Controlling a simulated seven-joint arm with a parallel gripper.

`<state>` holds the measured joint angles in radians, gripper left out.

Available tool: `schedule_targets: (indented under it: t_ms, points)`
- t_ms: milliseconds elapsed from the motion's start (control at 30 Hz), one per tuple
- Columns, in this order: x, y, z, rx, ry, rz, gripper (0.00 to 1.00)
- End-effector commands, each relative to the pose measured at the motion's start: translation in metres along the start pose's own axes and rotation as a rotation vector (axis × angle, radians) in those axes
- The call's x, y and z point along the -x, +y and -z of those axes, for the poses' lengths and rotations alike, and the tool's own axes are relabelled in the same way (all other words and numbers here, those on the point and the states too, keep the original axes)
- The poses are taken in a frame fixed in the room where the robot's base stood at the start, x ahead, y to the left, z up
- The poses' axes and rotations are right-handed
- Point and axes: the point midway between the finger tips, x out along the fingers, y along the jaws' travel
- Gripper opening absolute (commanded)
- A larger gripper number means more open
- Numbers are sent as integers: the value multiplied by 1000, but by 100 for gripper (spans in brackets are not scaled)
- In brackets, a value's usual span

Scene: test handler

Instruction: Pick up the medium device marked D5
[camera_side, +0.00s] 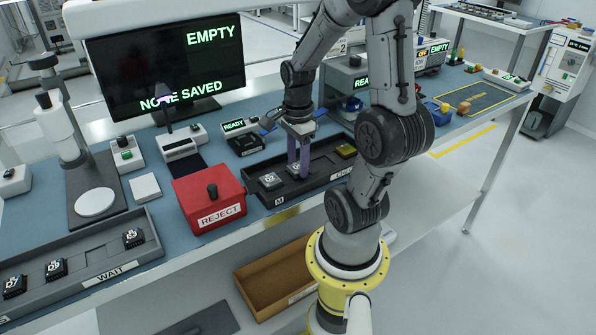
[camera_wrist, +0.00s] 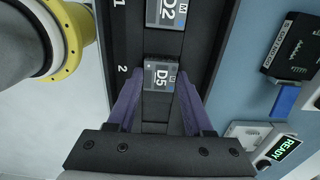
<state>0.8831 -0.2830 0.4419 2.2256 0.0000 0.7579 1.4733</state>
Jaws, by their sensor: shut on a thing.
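The device marked D5 (camera_wrist: 158,76) is a grey block with an M on its edge. In the wrist view it sits between the tips of my gripper's purple fingers (camera_wrist: 160,82), by the number 2 on the dark tray (camera_wrist: 122,40). In the side view my gripper (camera_side: 298,172) points down into the same tray (camera_side: 316,182) and is shut on D5, which its fingers partly hide. I cannot tell whether D5 still touches the tray floor. The device marked D2 (camera_wrist: 166,12) lies in the neighbouring place and also shows in the side view (camera_side: 270,181).
A gold-topped device (camera_side: 345,151) lies at the tray's right end. A red REJECT box (camera_side: 209,199) stands left of the tray. A WAIT tray (camera_side: 85,262) holds several black devices at lower left. A monitor (camera_side: 165,65) reads EMPTY and NONE SAVED. A READY unit (camera_side: 240,125) stands behind.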

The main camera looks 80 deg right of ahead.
Motion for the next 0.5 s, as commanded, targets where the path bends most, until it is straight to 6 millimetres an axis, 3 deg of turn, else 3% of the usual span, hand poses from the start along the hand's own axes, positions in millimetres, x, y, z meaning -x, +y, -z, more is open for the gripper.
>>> schedule_targets:
  t_ms: [500]
  points:
    - [24,-1,0,0,0,3,2]
